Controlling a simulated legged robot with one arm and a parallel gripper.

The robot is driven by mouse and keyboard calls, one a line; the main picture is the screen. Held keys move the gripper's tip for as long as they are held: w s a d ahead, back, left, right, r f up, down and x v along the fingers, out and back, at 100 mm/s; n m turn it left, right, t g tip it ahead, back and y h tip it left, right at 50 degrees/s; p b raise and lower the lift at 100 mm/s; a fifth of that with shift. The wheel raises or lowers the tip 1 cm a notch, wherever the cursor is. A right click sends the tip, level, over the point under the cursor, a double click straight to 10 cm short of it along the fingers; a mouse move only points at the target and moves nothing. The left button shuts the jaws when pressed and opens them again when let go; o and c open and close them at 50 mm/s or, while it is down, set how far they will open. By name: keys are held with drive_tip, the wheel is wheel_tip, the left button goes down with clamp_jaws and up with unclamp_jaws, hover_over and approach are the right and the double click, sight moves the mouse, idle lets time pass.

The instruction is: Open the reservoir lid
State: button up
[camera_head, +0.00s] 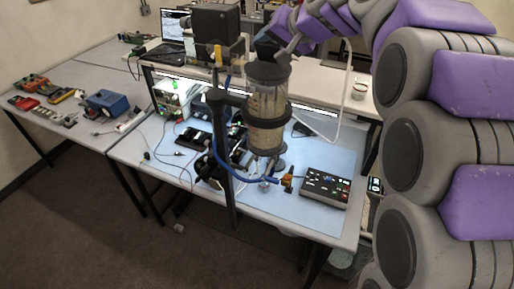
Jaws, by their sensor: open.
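The reservoir is a clear upright cylinder (267,110) with dark bands and blurred markings. It is held by a clamp on a black stand (226,165) in the middle of the head view. My gripper (284,50) reaches in from the upper right, at the right side of the lid. It is small in the view and its jaws are open. I cannot tell whether a finger touches the lid. A blue hose (250,178) curves below the cylinder.
A workbench with a blue mat (310,215) stands behind, holding a control box (326,187) and electronics. A side table at left carries a blue device (108,103) and several meters. A laptop (176,27) stands on the raised shelf. The floor (100,230) at lower left is clear.

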sight(260, 54)
drive_tip(key=n+t, duration=0.1)
drive_tip(key=s+t, duration=0.1)
drive_tip(key=shift+s+a+n+t, duration=0.25)
drive_tip(key=shift+a+n+t, duration=0.05)
drive_tip(key=shift+n+t, duration=0.1)
drive_tip(key=shift+s+a+f+n+t, duration=0.2)
drive_tip(key=shift+s+n+t, duration=0.4)
drive_tip(key=shift+t, duration=0.4)
drive_tip(key=shift+s+a+f+n+t, duration=0.1)
drive_tip(key=shift+f+n+t, duration=0.05)
drive_tip(key=shift+n+t, duration=0.3)
drive_tip(key=shift+s+a+f+n+t, duration=0.1)
drive_tip(key=shift+f+n+t, duration=0.05)
drive_tip(key=shift+n+t, duration=0.25)
drive_tip(key=shift+s+d+t, duration=0.1)
drive_tip(key=shift+t, duration=0.15)
drive_tip(key=shift+b, duration=0.3)
drive_tip(key=shift+s+f+n+t+y, duration=0.2)
drive_tip(key=shift+f+n+t+y, duration=0.1)
drive_tip(key=shift+n+t, duration=0.45)
